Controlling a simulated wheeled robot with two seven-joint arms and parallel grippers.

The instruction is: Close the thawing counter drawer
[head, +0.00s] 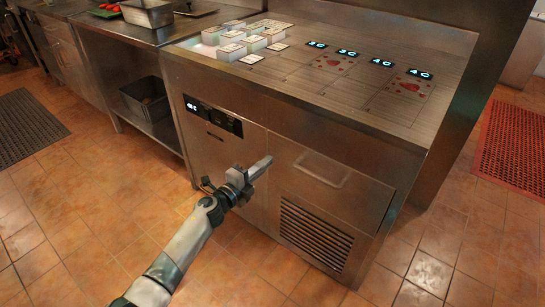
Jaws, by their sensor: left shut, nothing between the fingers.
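The thawing counter (215,90) stands in the middle of the head view, with a steel front. My left gripper (265,164) is shut and empty. It is in front of the counter, just left of the handle, and hides part of the front near the drawer's left edge. Whether it touches the front is not clear. My right gripper is not in view.
Several pale packs (230,51) sit on the counter top, beside lit temperature displays (348,52). A control panel (213,117) is on the front's left. A steel table (105,30) with a dark bin (148,99) below adjoins on the left. The tiled floor in front is clear.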

